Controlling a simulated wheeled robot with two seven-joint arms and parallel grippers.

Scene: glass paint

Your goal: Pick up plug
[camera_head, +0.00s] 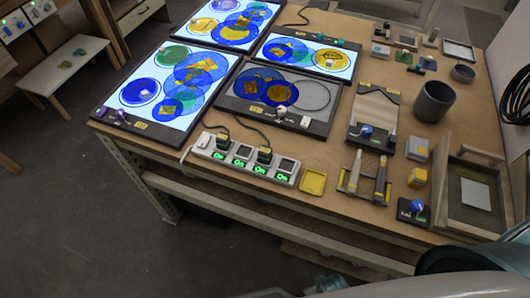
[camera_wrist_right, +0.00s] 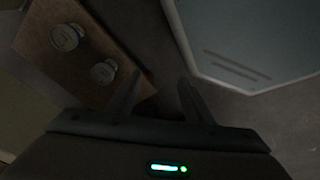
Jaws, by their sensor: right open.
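In the head view a white power strip (camera_head: 243,158) lies near the table's front edge, with several lit green "On" labels. A black plug with a yellow mark (camera_head: 223,143) sits in it toward the left. A similar plug (camera_head: 265,155) sits farther right. Dark cords run from both toward the panels behind. My right gripper (camera_wrist_right: 158,88) is open in the right wrist view, with nothing between its fingers. No plug shows in that view. My left gripper is not in view.
Lit panels with blue and yellow discs (camera_head: 183,75) and an unlit grey panel (camera_head: 318,97) lie behind the strip. A yellow tray (camera_head: 313,182), wooden rack (camera_head: 363,178) and grey cup (camera_head: 433,102) stand right. The right wrist view shows a brown surface with two round knobs (camera_wrist_right: 66,37).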

